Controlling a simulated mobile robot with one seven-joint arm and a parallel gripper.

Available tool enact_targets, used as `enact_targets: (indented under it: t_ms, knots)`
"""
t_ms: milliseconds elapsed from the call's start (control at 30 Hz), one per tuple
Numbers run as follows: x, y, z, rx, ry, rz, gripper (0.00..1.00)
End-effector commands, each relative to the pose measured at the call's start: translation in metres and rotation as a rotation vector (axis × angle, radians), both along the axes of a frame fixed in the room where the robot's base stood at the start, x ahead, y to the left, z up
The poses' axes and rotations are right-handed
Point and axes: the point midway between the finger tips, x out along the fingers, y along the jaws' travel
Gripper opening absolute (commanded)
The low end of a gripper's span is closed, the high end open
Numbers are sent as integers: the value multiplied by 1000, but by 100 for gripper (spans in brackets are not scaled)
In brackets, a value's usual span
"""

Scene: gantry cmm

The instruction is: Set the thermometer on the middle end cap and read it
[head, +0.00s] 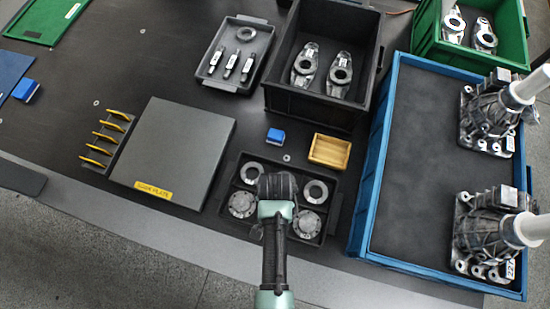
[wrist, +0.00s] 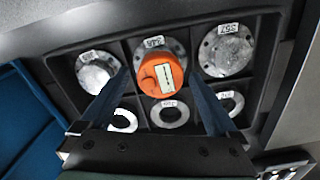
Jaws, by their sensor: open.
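The orange thermometer (wrist: 166,84) is round, with a small white display whose marks are too small to read. In the wrist view it lies over the middle end cap (wrist: 172,46) and appears to rest on it; part of that cap's grey rim and label show behind it. My gripper (wrist: 156,74) is open, with one finger on each side of the thermometer and a gap visible to each. The left end cap (wrist: 97,72) and right end cap (wrist: 228,50) lie in neighbouring compartments. In the head view my gripper hides the thermometer and the middle cap.
The black compartment tray (head: 328,232) also holds several rings (wrist: 168,114). A grey plate (head: 170,150) lies left of it, and a blue crate (head: 385,150) with castings stands right. A wooden box (head: 329,151), a blue block (head: 276,135) and a black bin (head: 310,107) are behind.

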Motion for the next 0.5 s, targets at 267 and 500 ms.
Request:
enact_targets:
  t_ms: [267,500]
  knots:
    - [1,0,19,0,-2,0,95]
    - [1,0,70,-1,-4,0,95]
